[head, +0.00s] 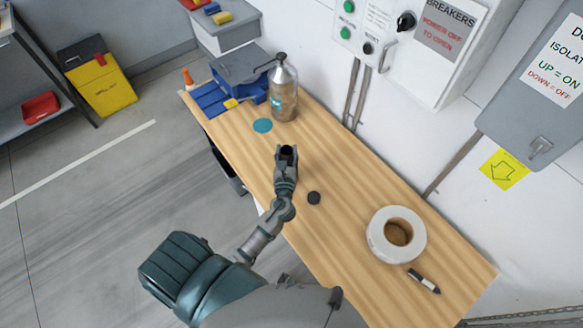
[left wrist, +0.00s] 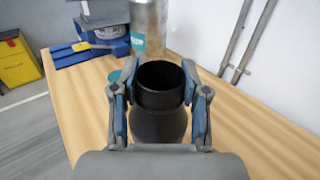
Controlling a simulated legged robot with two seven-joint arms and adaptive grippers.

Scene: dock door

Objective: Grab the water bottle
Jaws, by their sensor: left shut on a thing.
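A dark, open-mouthed water bottle (left wrist: 160,118) stands upright between the two fingers of my left gripper (left wrist: 160,105) in the left wrist view. The blue-lined fingers press on it from both sides, so the gripper is shut on it. In the head view my left gripper (head: 287,153) is over the middle of the wooden table, and only the black mouth of the bottle shows between its fingers. Whether the bottle's base touches the table is hidden. My right gripper is not in view.
A metal pump bottle (head: 284,92) stands behind the gripper, beside a teal disc (head: 262,125) and a blue box (head: 245,75). A small black disc (head: 314,198), a white tape roll (head: 396,235) and a marker (head: 424,281) lie to the right. The wall borders the table's right side.

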